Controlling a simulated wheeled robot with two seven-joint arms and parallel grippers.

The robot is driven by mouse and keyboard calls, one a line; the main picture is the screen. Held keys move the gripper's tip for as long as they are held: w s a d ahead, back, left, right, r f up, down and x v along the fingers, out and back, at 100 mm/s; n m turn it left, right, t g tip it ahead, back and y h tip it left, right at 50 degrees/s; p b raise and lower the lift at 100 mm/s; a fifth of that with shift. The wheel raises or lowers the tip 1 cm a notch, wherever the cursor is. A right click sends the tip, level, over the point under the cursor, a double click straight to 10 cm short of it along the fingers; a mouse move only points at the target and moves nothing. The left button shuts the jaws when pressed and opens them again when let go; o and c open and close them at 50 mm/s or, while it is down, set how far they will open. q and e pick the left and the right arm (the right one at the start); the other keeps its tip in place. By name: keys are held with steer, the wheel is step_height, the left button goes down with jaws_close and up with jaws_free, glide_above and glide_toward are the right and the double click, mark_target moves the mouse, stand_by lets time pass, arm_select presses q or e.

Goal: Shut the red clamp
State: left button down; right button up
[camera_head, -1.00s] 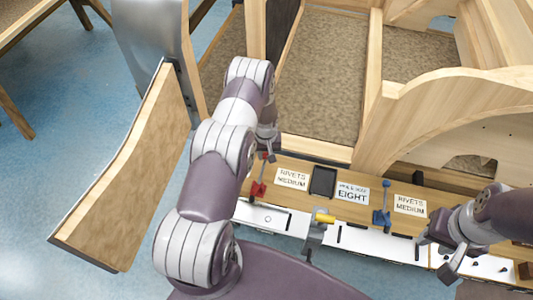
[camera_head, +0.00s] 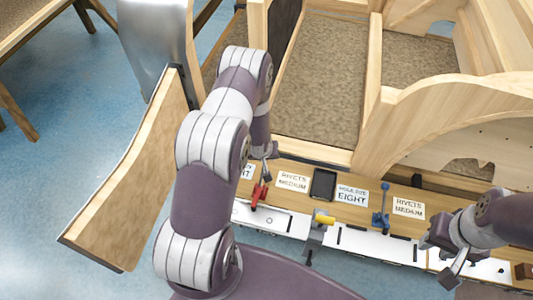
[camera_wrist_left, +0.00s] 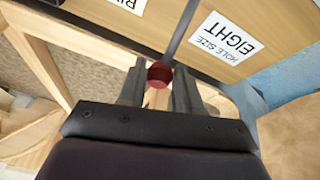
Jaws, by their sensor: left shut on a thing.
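The red clamp (camera_head: 258,196) stands at the left end of the wooden workpiece edge, its lever rising toward my left gripper (camera_head: 268,158). In the left wrist view, the clamp's red knob (camera_wrist_left: 159,75) sits between the two fingertips of my left gripper (camera_wrist_left: 157,88), at the end of a grey rod. The left gripper is shut on this knob. In the head view my left arm and wrist hide part of the grip. My right gripper (camera_head: 440,258) is at the lower right, apart from the red clamp, with its fingers spread and nothing seen between them.
A blue clamp (camera_head: 381,210) and a yellow-handled clamp (camera_head: 322,219) stand right of the red one. A black tray (camera_head: 323,184) lies between white label cards (camera_head: 352,194). A tall wooden frame (camera_head: 365,155) rises behind. A curved panel (camera_head: 125,180) stands at left.

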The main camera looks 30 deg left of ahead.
arm_select(q)
steer(key=shift+s+d, duration=0.25)
steer(key=shift+s, duration=0.65)
steer(key=shift+f, duration=0.1)
steer(key=c, duration=0.8)
jaws_free()
steer(key=shift+a, duration=0.1)
steer(key=shift+r, duration=0.2)
steer(key=shift+w+r, duration=0.15)
steer(key=shift+w, duration=0.05)
steer(key=b+v, duration=0.1)
steer(key=v, duration=1.1)
steer(key=shift+s+r+b, duration=0.15)
steer(key=shift+b, duration=0.2)
